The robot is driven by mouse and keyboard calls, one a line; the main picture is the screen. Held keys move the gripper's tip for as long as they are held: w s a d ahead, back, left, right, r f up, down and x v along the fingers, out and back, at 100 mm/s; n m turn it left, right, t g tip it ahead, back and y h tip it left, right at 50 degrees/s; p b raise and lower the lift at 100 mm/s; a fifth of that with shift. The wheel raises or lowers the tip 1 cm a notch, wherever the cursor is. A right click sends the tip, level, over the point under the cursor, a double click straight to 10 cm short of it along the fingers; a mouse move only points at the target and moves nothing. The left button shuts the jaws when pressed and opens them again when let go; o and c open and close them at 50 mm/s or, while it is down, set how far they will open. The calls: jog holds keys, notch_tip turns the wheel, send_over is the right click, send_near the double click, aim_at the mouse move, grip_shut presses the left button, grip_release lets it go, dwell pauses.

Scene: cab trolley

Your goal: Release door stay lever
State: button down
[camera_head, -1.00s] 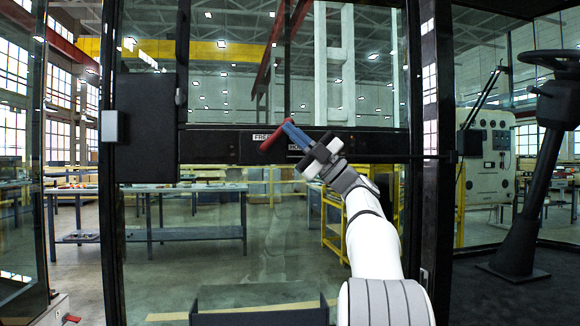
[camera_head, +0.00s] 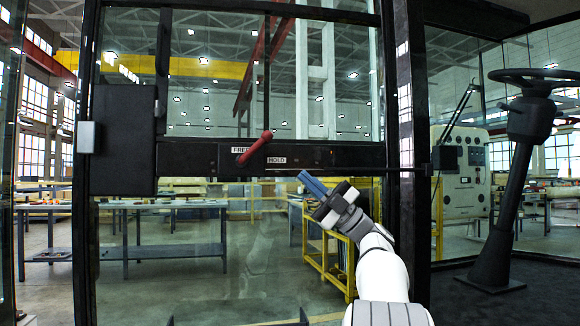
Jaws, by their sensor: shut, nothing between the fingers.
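The red door stay lever (camera_head: 254,148) is on the dark crossbar (camera_head: 345,157) of the glazed door. It slants from upper right to lower left, and its lower end lies at the white FREE label (camera_head: 240,150), partly crossing it. The HOLD label (camera_head: 276,160) is to the right of the lever and uncovered. My gripper (camera_head: 306,178), with blue fingers, is shut and empty. It is below and to the right of the lever, clearly apart from it in the picture, just under the crossbar.
A black box (camera_head: 123,140) with a grey latch piece (camera_head: 86,137) is at the door's left side. A dark door post (camera_head: 405,120) stands right of my gripper. A steering column (camera_head: 515,170) and a pale control panel (camera_head: 460,165) are further right. Benches show through the glass.

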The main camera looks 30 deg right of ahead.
jog(key=shift+v, duration=1.05)
jog(key=s+a+n+t+h+p, duration=0.2)
jog(key=n+t+h+p, duration=0.2)
jog(key=n+h+p, duration=0.5)
jog(key=s+a+r+n+t+h+p, duration=0.1)
jog(key=n+h+p, duration=0.9)
jog(key=p, duration=1.6)
jog(key=s+a+t+h, duration=0.1)
jog(key=a+t, duration=0.1)
jog(key=t, duration=0.1)
jog(key=shift+s+a+r+h, duration=0.2)
jog(key=shift+h, duration=0.2)
